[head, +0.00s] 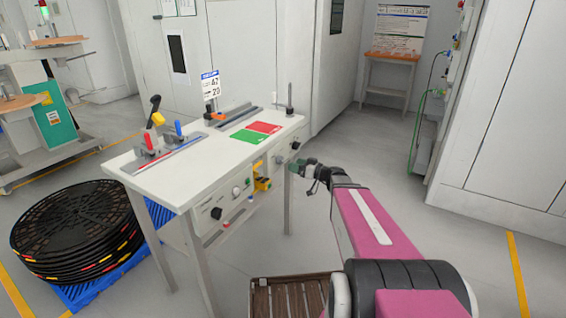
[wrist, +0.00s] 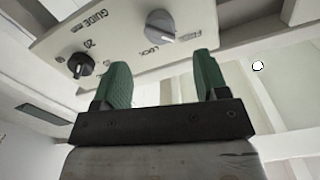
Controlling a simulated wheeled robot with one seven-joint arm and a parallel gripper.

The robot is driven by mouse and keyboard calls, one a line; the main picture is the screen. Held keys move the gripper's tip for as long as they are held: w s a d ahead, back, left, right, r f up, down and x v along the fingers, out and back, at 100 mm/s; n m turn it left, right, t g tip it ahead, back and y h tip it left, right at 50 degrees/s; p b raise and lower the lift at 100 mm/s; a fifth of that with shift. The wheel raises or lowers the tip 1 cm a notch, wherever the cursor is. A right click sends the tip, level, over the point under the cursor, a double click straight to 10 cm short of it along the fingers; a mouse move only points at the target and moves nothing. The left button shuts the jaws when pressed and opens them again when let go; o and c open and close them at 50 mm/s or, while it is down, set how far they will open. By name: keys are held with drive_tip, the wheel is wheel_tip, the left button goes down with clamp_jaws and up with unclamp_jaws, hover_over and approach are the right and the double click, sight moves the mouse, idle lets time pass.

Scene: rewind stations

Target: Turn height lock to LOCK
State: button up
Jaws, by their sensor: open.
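A round grey knob (wrist: 160,25) sits on a pale panel (wrist: 118,32) in the wrist view, with the word LOCK at its lower left. A second word at its lower right, partly readable as FREE, is close to a finger. I cannot tell which word the knob points at. The knob also shows on the table's front in the head view (head: 279,160). My gripper (wrist: 162,65) is open and empty. Its green fingers point at the panel, just below the knob in the picture, apart from it. In the head view my gripper (head: 303,168) is right of the panel.
A black knob (wrist: 81,65) with GUIDE mm lettering sits left of the grey one. The white table (head: 205,150) carries clamps and a red and green mat (head: 257,131). A yellow part (head: 262,178) hangs on its front. A slatted crate (head: 290,295) stands below; floor to the right is clear.

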sight(283, 161)
drive_tip(key=x, duration=0.7)
drive_tip(key=c, duration=0.9)
